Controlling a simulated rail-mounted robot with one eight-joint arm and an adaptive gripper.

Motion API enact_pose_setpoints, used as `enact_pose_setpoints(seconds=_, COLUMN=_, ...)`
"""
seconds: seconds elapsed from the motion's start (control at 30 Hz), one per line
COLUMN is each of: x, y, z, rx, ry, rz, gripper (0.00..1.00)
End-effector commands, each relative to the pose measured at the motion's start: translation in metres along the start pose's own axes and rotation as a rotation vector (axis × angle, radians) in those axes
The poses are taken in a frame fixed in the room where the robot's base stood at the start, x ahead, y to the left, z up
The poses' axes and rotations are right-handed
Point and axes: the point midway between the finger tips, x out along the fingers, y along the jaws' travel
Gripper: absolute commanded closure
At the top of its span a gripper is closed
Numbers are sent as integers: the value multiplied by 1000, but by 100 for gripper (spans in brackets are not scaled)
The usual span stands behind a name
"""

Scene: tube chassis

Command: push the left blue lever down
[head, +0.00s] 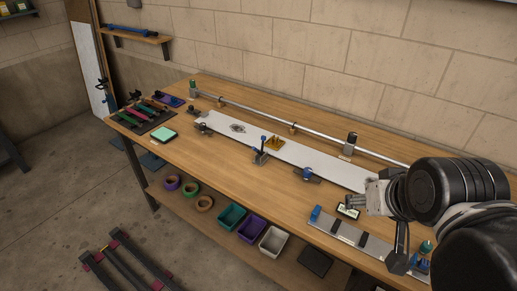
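Several blue-tipped parts are in the head view. A clamp with an upright blue lever (257,156) stands at the front edge of the white board, left of centre. A blue-topped clamp (307,173) sits lower, to its right. A blue block (316,213) is at the left end of a grey rail fixture. Which of them is the task's left lever is not certain; the upright one is furthest left of these. My gripper (366,200) is at the right, above the table and apart from all three. Its finger opening is too small to make out.
The long white board (215,125) lies on the wooden table (205,160), with a metal tube (255,108) behind it. The grey rail fixture (350,234) is at front right. Bins (273,241) stand on the shelf below.

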Motion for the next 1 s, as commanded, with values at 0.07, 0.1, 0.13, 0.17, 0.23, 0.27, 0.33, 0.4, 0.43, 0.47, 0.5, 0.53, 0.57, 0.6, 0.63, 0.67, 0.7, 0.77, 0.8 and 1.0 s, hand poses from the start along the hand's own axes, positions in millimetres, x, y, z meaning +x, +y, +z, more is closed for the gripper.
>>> enact_pose_setpoints(seconds=0.07, x=0, y=0, z=0, rx=0, ry=0, rz=0, gripper=60)
enact_pose_setpoints(seconds=0.1, x=0, y=0, z=0, rx=0, ry=0, rz=0, gripper=60)
enact_pose_setpoints(seconds=0.13, x=0, y=0, z=0, rx=0, ry=0, rz=0, gripper=60)
enact_pose_setpoints(seconds=0.17, x=0, y=0, z=0, rx=0, ry=0, rz=0, gripper=60)
enact_pose_setpoints(seconds=0.23, x=0, y=0, z=0, rx=0, ry=0, rz=0, gripper=60)
enact_pose_setpoints(seconds=0.27, x=0, y=0, z=0, rx=0, ry=0, rz=0, gripper=60)
enact_pose_setpoints(seconds=0.33, x=0, y=0, z=0, rx=0, ry=0, rz=0, gripper=60)
enact_pose_setpoints(seconds=0.4, x=0, y=0, z=0, rx=0, ry=0, rz=0, gripper=60)
enact_pose_setpoints(seconds=0.43, x=0, y=0, z=0, rx=0, ry=0, rz=0, gripper=60)
enact_pose_setpoints(seconds=0.47, x=0, y=0, z=0, rx=0, ry=0, rz=0, gripper=60)
enact_pose_setpoints(seconds=0.5, x=0, y=0, z=0, rx=0, ry=0, rz=0, gripper=65)
enact_pose_setpoints(seconds=0.53, x=0, y=0, z=0, rx=0, ry=0, rz=0, gripper=69)
enact_pose_setpoints(seconds=0.57, x=0, y=0, z=-1, rx=1, ry=-1, rz=-1, gripper=73)
enact_pose_setpoints(seconds=0.6, x=-1, y=-1, z=-3, rx=2, ry=-3, rz=-1, gripper=79)
enact_pose_setpoints(seconds=0.63, x=-1, y=-1, z=-5, rx=3, ry=-5, rz=-2, gripper=83)
enact_pose_setpoints(seconds=0.67, x=-2, y=-2, z=-7, rx=5, ry=-8, rz=-3, gripper=87)
enact_pose_setpoints(seconds=0.7, x=-2, y=-2, z=-12, rx=8, ry=-12, rz=-4, gripper=92)
enact_pose_setpoints(seconds=0.77, x=-4, y=-4, z=-20, rx=14, ry=-22, rz=-8, gripper=100)
enact_pose_setpoints(seconds=0.8, x=-5, y=-6, z=-28, rx=20, ry=-31, rz=-10, gripper=100)
enact_pose_setpoints(seconds=1.0, x=-5, y=-15, z=-67, rx=56, ry=-82, rz=-22, gripper=100)
